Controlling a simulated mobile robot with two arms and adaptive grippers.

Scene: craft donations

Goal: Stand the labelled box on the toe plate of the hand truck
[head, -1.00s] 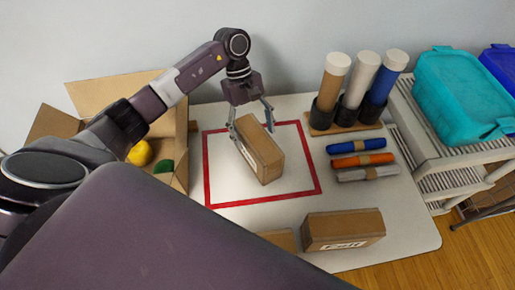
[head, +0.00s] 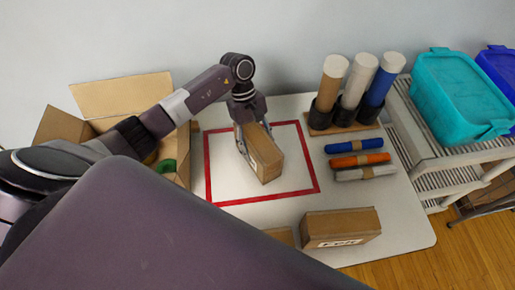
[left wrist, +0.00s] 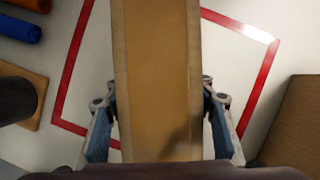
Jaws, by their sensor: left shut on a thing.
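A brown cardboard box (head: 264,160) stands inside the red-taped square on the table. My left gripper (head: 250,137) is shut on this box from above, one finger on each side. In the left wrist view the box (left wrist: 157,75) fills the middle between the two fingers (left wrist: 160,120). I cannot tell whether this box bears a label. Another brown box (head: 342,222) with a white label on its front lies near the table's front edge. No hand truck can be made out. My right gripper is not in view.
An open carton (head: 55,128) with a green item stands left. Several tubes stand in black holders (head: 322,115) at the back right, with rolls (head: 360,160) before them. A white shelf cart (head: 425,145) carries a teal bin (head: 462,95). My own arm hides the lower left.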

